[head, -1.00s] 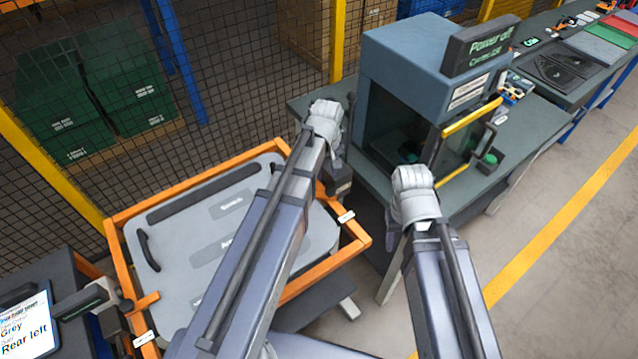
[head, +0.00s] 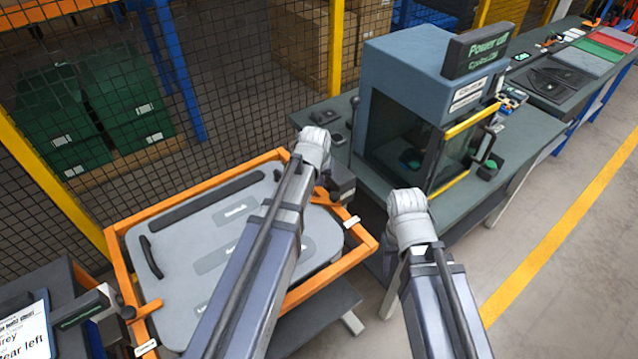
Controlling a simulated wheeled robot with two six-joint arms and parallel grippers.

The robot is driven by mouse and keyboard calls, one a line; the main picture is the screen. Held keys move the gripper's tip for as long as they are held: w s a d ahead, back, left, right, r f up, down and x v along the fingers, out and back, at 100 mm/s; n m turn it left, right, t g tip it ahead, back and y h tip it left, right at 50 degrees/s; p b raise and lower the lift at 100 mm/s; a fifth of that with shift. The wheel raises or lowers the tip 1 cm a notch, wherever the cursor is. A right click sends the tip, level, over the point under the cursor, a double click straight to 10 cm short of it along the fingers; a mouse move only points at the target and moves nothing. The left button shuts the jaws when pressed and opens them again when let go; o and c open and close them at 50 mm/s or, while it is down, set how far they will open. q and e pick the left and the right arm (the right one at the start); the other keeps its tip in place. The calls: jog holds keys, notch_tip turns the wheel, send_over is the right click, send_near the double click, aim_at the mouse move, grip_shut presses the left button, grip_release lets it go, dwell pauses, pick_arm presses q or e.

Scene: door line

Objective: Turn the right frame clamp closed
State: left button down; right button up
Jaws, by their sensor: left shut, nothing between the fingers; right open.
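A grey panel (head: 160,210) lies in that frame. My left gripper (head: 314,150) is at the end of the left arm, just up and left of the clamp in the picture. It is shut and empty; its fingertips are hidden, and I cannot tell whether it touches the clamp. My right gripper (head: 408,212) is open, right of the clamp and apart from it. Its fingers are mostly hidden behind the wrist.
A blue-grey machine (head: 415,70) with a yellow-edged door stands on the dark table (head: 530,135) behind the clamp. A second clamp (head: 90,305) and a screen (head: 25,330) are at left. A mesh fence (head: 235,70) runs behind. Floor at right is clear.

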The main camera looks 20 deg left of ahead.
aim_at(318, 203)
pick_arm(q)
jog(key=b+x, duration=0.6)
jog(key=x, duration=0.1)
jog(key=shift+f, duration=0.25)
jog(key=shift+w, duration=0.1)
jog(key=shift+s+a+n+y, duration=0.1)
jog(key=shift+s+n+y, duration=0.4)
jog(key=shift+n, duration=0.7)
jog(key=shift+s, duration=0.2)
jog(key=n, duration=0.2)
jog(key=s+n+y, duration=0.1)
jog(key=shift+s+n+g, duration=0.2)
jog(key=shift+n+g, duration=0.2)
jog(key=shift+s+d, duration=0.25)
jog(key=shift+s, duration=0.15)
jog(key=shift+s+d, duration=0.1)
jog(key=shift+s, duration=0.1)
jog(key=shift+r, duration=0.15)
